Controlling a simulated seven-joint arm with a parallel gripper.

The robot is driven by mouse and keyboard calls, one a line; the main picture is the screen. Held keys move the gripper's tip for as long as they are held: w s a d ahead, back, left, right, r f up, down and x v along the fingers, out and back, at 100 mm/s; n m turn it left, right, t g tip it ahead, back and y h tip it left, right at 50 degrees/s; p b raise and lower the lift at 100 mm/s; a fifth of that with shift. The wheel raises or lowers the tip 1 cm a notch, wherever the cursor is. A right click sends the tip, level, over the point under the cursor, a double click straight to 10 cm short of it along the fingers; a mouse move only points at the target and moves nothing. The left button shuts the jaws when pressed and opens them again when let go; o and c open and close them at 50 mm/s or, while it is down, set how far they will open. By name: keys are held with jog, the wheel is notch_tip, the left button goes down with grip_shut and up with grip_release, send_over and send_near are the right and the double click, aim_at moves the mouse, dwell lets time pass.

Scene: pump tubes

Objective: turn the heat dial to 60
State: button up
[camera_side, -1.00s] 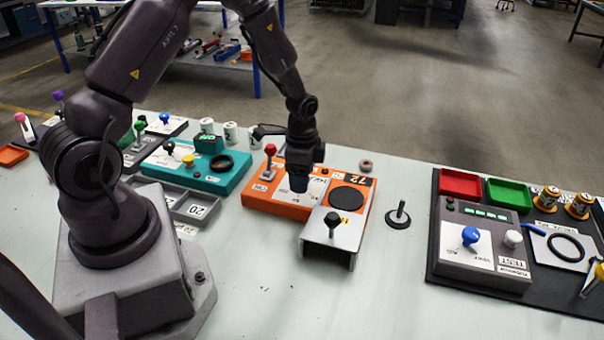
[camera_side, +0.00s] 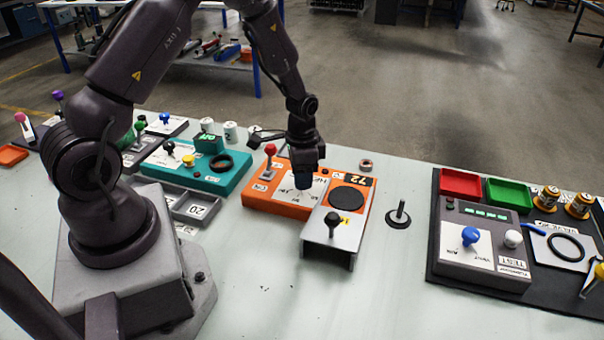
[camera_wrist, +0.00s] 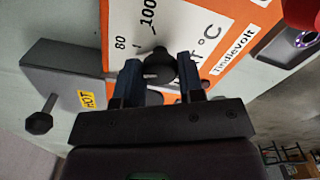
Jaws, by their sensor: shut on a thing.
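The orange heat unit (camera_side: 262,200) stands on the bench in the side view, with a white dial plate marked HEAT. My gripper (camera_side: 303,184) points down over this plate. In the wrist view my gripper (camera_wrist: 160,78) is shut on the dark heat dial (camera_wrist: 158,62), one finger on each side of it. The white scale (camera_wrist: 180,28) shows 80, 100 and °C beyond the dial. The lower marks and most of the dial's pointer are hidden by the fingers. The unit's display (camera_side: 355,180) appears to read 72, with smaller digits too small to read surely.
A red-topped lever (camera_side: 270,152) rises from the unit's left end. A round black plate (camera_side: 346,200) and a grey metal stand (camera_side: 331,232) with a black knob are close on the right. A black peg (camera_side: 399,214) stands farther right on clear bench.

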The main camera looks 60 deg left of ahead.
jog(key=n, duration=0.4)
jog(key=shift+n, duration=2.2)
jog(key=o, duration=0.9)
jog(key=shift+r, duration=0.1)
notch_tip(320, 180, up, 13)
jog(key=shift+f, duration=0.1)
